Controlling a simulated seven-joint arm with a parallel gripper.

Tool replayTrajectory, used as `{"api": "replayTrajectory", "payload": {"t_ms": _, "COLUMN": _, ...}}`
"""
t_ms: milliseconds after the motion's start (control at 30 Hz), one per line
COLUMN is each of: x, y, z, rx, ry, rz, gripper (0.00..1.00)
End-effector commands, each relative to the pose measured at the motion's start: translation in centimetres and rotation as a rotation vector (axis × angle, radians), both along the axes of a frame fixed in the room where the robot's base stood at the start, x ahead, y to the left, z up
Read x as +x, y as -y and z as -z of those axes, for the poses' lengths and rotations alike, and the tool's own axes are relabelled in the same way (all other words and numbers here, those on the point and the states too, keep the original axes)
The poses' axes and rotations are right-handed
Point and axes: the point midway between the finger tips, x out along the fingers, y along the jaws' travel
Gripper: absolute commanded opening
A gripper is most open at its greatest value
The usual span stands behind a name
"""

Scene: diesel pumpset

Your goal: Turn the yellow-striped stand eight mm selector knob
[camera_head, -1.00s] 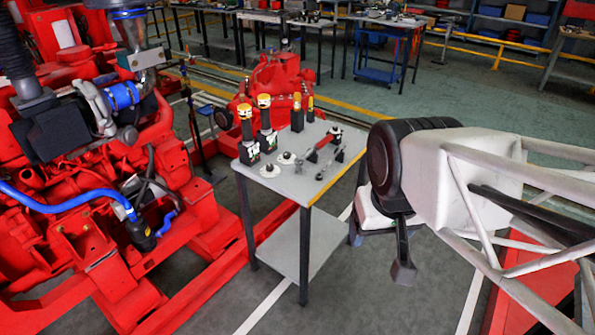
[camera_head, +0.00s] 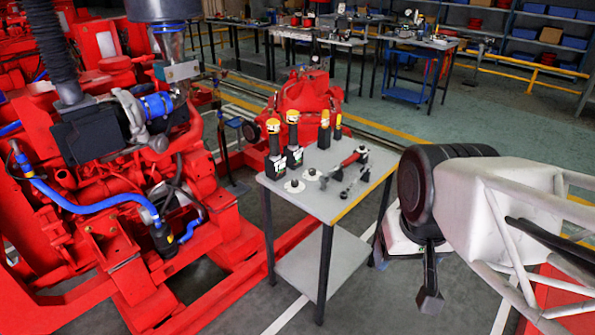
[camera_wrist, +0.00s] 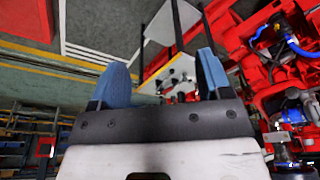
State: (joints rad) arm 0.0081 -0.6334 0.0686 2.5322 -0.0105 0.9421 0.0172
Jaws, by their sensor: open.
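On the grey work table (camera_head: 345,208), two white discs with dark knobs stand near the front left, a nearer one (camera_head: 294,186) and a farther one (camera_head: 312,174). Behind them are two black upright units with yellow tops, a left one (camera_head: 274,145) and a right one (camera_head: 292,135). I cannot tell which knob is the eight mm selector, and its markings are too small to read. My gripper (camera_wrist: 160,60) shows two blue fingers spread apart with nothing between them. It is well away from the table, which shows beyond the fingers in the wrist view (camera_wrist: 177,68).
Two slim yellow-topped items (camera_head: 324,129) and a red-handled tool (camera_head: 352,160) share the tabletop. A red engine (camera_head: 110,190) stands left, close to the table.

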Motion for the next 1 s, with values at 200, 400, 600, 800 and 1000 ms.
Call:
{"api": "replayTrajectory", "payload": {"t_ms": 200, "x": 0.0, "y": 0.0, "z": 0.0, "rx": 0.000, "ry": 0.000, "rz": 0.000, "gripper": 0.71}}
{"api": "replayTrajectory", "payload": {"t_ms": 400, "x": 0.0, "y": 0.0, "z": 0.0, "rx": 0.000, "ry": 0.000, "rz": 0.000, "gripper": 0.71}}
{"api": "replayTrajectory", "payload": {"t_ms": 600, "x": 0.1, "y": 0.0, "z": 0.0, "rx": 0.000, "ry": 0.000, "rz": 0.001, "gripper": 0.60}}
{"api": "replayTrajectory", "payload": {"t_ms": 800, "x": 1.2, "y": -0.1, "z": -0.4, "rx": 0.006, "ry": -0.004, "rz": 0.022, "gripper": 0.60}}
{"api": "replayTrajectory", "payload": {"t_ms": 1000, "x": 4.1, "y": -0.3, "z": -1.2, "rx": 0.020, "ry": -0.015, "rz": 0.076, "gripper": 0.60}}
